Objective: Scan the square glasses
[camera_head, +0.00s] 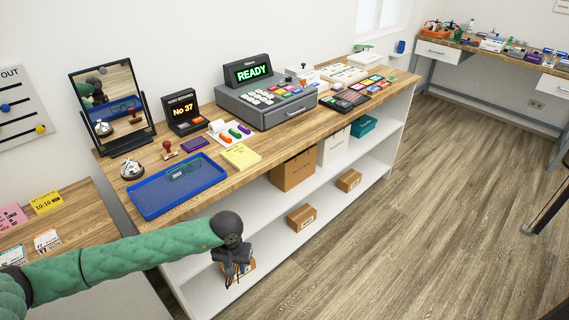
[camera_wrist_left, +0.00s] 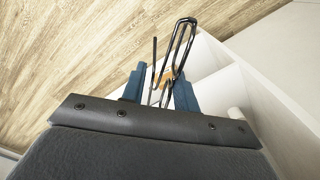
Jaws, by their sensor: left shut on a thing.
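My left gripper (camera_head: 232,272) hangs in front of the wooden counter, below its top and by the shelves. In the left wrist view its blue fingers (camera_wrist_left: 160,90) are shut on a thin black wire frame, which looks like a pair of glasses (camera_wrist_left: 181,46) seen nearly edge-on. Its lens shape is hard to tell from this angle. A dark-rimmed thing that looks like another pair of glasses (camera_head: 185,170) lies in the blue tray (camera_head: 160,205) on the counter. No clear scanner shows. My right gripper is not in view.
Boxes (camera_head: 294,170) sit on the white shelves below.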

